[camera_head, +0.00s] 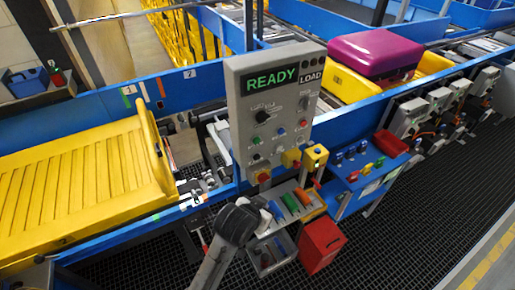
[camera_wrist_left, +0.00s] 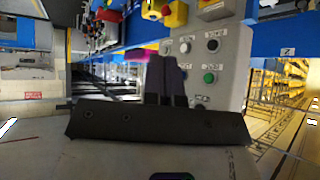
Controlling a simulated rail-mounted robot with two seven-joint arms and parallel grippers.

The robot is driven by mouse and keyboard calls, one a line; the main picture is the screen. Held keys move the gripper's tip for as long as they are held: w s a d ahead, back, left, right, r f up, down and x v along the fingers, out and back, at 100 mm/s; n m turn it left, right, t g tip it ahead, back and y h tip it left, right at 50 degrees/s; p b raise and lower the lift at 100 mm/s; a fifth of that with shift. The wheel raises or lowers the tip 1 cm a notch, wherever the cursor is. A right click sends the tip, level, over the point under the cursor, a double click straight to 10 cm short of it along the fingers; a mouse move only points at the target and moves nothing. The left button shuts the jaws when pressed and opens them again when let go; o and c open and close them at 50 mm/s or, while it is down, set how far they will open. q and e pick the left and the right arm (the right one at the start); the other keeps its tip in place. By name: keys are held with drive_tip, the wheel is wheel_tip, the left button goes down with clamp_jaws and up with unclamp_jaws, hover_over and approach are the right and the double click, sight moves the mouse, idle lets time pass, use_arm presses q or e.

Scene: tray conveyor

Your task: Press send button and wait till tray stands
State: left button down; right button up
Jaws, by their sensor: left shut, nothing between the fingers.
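The grey control panel (camera_head: 272,115) stands upright in the middle of the head view. Its screen reads READY, with LOAD beside it. Below are a black knob, several small coloured buttons and a red stop button (camera_head: 263,178). I cannot read which button is send. The panel shows upside down in the left wrist view, with a green button (camera_wrist_left: 209,77) and a black one (camera_wrist_left: 212,45). My left gripper (camera_wrist_left: 166,62) is shut and empty, in front of the panel; contact cannot be told. An empty yellow tray (camera_head: 75,178) lies at left on the conveyor. My right gripper is not in view.
Another yellow tray (camera_head: 431,66) carries a purple suitcase (camera_head: 375,53) behind the panel at right. A yellow button box (camera_head: 314,157) sticks out by the panel's lower right. A red bin (camera_head: 321,245) and a tool shelf stand below. Dark grated floor is clear at right.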

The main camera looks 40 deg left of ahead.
sight(257, 140)
use_arm(q)
drive_tip(key=w+a+f+n+t+y+b, duration=0.1)
drive_tip(key=w+a+f+t+y, duration=0.15)
drive_tip(key=w+a+y, duration=0.65)
drive_tip(key=w+d+r+m+t+h, duration=0.2)
drive_tip(key=w+r+m+t, duration=0.1)
drive_tip(key=w+m+t, duration=0.1)
drive_tip(key=w+t, duration=0.1)
drive_tip(key=t, duration=0.1)
drive_tip(key=shift+w+d+r+m+t+h, duration=0.2)
drive_tip(key=shift+w+m+t+h, duration=0.1)
drive_tip(key=shift+m+t+h, duration=0.1)
drive_tip(key=w+a, duration=0.3)
drive_tip(key=a, duration=0.5)
drive_tip(key=shift+p, duration=0.3)
drive_tip(key=shift+w+a, duration=0.15)
drive_tip(key=shift+a, duration=0.15)
idle(1.4)
drive_tip(key=shift+w+a, duration=0.1)
drive_tip(key=shift+a, duration=0.1)
